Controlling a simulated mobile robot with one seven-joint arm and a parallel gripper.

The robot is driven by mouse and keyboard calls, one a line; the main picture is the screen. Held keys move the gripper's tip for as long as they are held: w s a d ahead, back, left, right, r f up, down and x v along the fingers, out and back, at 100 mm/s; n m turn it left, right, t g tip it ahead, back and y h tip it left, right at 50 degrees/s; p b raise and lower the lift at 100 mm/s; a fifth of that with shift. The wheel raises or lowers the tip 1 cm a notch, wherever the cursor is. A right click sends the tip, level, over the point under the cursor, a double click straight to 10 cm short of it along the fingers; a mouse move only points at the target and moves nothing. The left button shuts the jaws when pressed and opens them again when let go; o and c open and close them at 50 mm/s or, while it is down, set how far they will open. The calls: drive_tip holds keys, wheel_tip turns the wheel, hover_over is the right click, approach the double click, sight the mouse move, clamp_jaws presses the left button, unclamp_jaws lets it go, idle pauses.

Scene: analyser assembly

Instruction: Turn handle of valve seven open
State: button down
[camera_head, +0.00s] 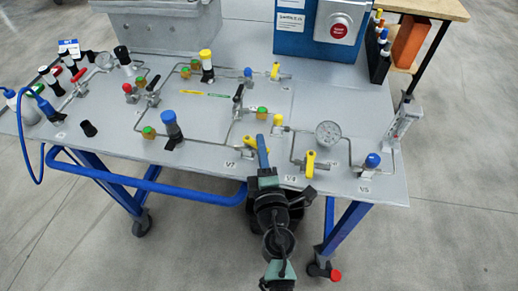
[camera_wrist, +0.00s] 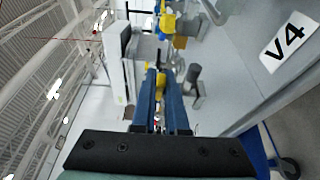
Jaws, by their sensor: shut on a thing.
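My gripper (camera_head: 261,138) reaches over the front edge of the bench, its blue fingers pointing away from me. In the wrist view the two blue fingers (camera_wrist: 163,80) are closed on a yellow valve handle (camera_wrist: 160,88), which sits between them near the tips. The label V7 (camera_head: 230,163) is on the bench just left of the gripper. The valve body and the exact angle of the handle cannot be made out.
Another yellow handle (camera_head: 309,163) stands close to the right, near the V4 label (camera_head: 291,178). A pressure gauge (camera_head: 328,133) and a blue-capped valve (camera_head: 372,161) are further right. A tall blue-capped part (camera_head: 171,126) stands left. Metal tubing crosses the bench.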

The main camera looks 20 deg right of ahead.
drive_tip(key=shift+w+d+n+t+y+p, duration=0.15)
drive_tip(key=shift+n+y+p, duration=0.15)
drive_tip(key=shift+n+y, duration=0.35)
drive_tip(key=shift+w+d+n+t+y+p, duration=0.2)
drive_tip(key=shift+n+y, duration=0.25)
drive_tip(key=shift+y, duration=0.4)
drive_tip(key=shift+s+y, duration=0.1)
drive_tip(key=shift+y, duration=0.2)
drive_tip(key=c, duration=0.9)
unclamp_jaws()
drive_tip(key=shift+c, duration=0.2)
drive_tip(key=shift+a+f, duration=0.15)
